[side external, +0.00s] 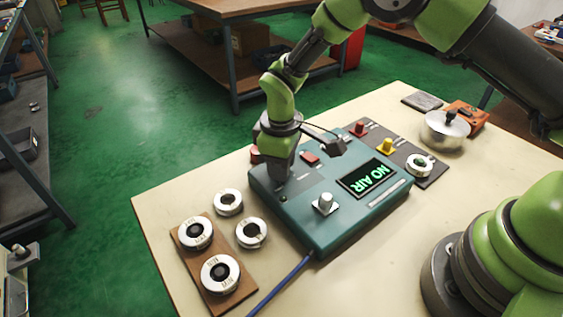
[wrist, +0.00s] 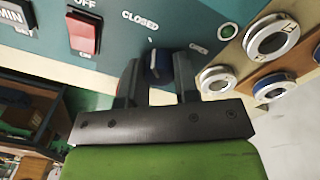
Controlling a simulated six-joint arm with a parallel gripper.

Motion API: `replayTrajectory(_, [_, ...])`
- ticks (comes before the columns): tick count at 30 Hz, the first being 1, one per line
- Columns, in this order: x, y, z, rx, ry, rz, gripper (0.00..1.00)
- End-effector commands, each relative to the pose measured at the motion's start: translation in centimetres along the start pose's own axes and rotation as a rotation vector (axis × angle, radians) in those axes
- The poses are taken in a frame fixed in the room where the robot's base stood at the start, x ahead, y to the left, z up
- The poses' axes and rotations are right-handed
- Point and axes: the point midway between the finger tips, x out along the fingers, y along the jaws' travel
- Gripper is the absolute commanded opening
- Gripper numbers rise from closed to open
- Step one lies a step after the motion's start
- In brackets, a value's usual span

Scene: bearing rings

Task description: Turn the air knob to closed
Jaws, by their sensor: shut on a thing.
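The air knob (wrist: 158,62) is a dark blue knob on the panel, between the printed words CLOSED on the left and OPEN on the right in the wrist view. My gripper (wrist: 156,78) is shut on it, one dark finger on each side. The fingers hide part of the knob, and I cannot tell exactly where it points. In the side view my gripper (side external: 282,188) reaches down to the left end of the teal control box (side external: 330,235), and the knob is hidden there.
Bearing rings (side external: 228,202) lie left of the box, two of them on a brown board (side external: 240,292). A metal pot (side external: 445,130) stands at the right. A blue cable (side external: 280,286) crosses the table front.

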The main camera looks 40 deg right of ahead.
Motion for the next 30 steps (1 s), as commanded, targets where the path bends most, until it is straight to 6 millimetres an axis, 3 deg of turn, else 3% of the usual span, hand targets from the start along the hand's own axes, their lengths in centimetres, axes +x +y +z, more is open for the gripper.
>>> replayTrajectory(2, [0.0,-0.1,0.1,0.000,-0.005,-0.002,0.05])
replayTrajectory(3, [0.0,-0.1,0.1,0.001,-0.005,-0.002,0.31])
replayTrajectory(6, [0.0,0.0,0.1,0.001,-0.004,-0.001,0.54])
replayTrajectory(17, [-0.5,0.0,0.0,0.001,0.000,0.000,0.55])
replayTrajectory(30, [-8.3,0.0,0.0,0.002,0.001,0.000,0.55])
